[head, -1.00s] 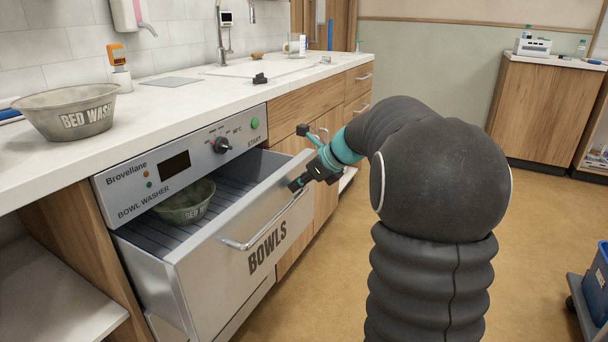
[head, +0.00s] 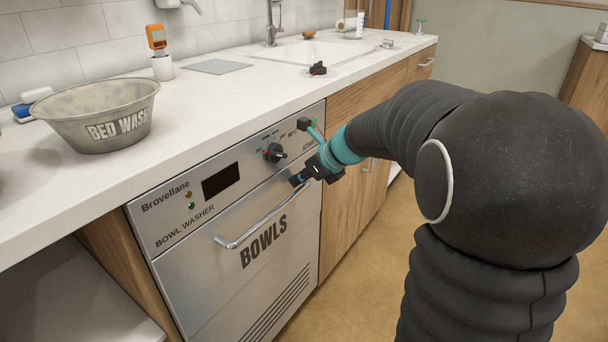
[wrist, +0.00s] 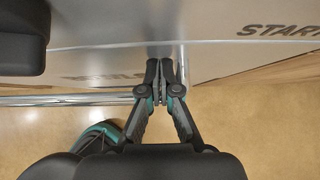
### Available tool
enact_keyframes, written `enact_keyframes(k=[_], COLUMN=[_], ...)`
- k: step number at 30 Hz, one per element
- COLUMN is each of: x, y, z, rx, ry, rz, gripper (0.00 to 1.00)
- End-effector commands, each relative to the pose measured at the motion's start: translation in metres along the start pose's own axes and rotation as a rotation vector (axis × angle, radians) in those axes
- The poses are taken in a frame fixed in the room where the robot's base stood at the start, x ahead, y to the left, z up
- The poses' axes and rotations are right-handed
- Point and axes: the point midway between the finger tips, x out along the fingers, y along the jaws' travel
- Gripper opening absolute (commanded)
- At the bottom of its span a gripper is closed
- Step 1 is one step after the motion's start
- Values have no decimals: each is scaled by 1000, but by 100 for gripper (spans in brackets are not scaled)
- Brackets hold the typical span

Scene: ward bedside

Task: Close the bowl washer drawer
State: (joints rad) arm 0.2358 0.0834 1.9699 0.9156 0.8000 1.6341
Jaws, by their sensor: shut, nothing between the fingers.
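The bowl washer drawer (head: 205,268), marked BOWLS, sits in line with the bowl washer's control panel (head: 165,212) in the head view, with no gap showing. Its bar handle (head: 262,222) runs across the upper front and also shows in the wrist view (wrist: 70,100). My gripper (head: 294,182) is at the upper right of the drawer front, near the handle's right end. In the wrist view my gripper (wrist: 161,75) is shut and empty, with its fingertips at the drawer front; I cannot tell if they touch it. The bowl inside the drawer is hidden.
A bowl marked BED WASH (head: 100,115) stands on the white counter (head: 215,108) above the washer. Wooden cupboards (head: 345,195) adjoin on the right. The floor in front is clear.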

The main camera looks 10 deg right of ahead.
Motion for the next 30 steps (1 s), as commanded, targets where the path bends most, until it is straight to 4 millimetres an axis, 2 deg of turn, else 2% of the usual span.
enact_keyframes(k=[14, 30], x=[1, -74], y=[6, -2], z=[11, 14], rx=[-11, -14], ry=[-11, -6], rz=[7, 8], gripper=[0, 0])
